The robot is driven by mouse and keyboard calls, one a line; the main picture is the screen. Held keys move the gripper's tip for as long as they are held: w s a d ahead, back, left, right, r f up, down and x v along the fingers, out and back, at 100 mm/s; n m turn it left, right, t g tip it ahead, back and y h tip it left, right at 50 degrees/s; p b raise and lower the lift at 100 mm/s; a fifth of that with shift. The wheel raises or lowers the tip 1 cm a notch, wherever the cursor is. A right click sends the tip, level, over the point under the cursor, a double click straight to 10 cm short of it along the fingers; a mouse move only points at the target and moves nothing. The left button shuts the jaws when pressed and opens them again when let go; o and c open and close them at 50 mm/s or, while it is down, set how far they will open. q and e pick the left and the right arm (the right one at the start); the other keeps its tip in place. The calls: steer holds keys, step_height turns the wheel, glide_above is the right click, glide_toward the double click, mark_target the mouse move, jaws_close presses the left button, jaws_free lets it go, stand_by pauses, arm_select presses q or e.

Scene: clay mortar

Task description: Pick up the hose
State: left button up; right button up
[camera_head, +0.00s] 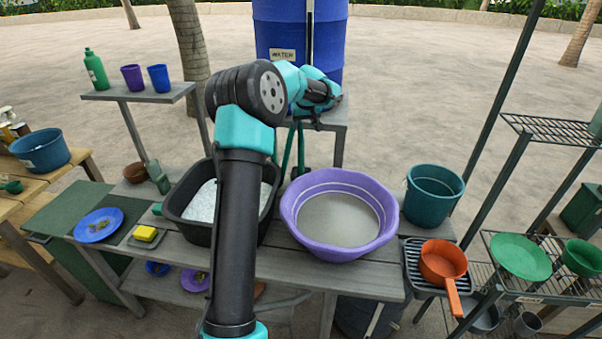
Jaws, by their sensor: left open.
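A green hose (300,150) hangs in front of the small stand under the blue water barrel (270,28), above the table's back edge. Its upper part is hidden behind my arm and gripper. My left gripper (317,122) is open, at the front of the barrel's base, close above the visible length of hose. I cannot tell whether its fingers touch the hose. My left arm crosses the middle of the view and hides part of the black basin (183,215). My right gripper is not in view.
A purple tub (300,238) stands right of the black basin on the grey table (270,268). A teal bucket (433,190) and an orange pan (443,262) are farther right. A blue plate (98,225) and yellow sponge (146,232) lie left. A shelf holds cups (158,78).

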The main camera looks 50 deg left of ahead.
mark_target(301, 145)
arm_select(q)
steer(key=x, duration=0.9)
steer(key=shift+f, duration=0.1)
steer(key=shift+x, duration=2.6)
steer(key=shift+s, duration=0.1)
steer(key=shift+d, duration=0.1)
steer(key=c, duration=0.9)
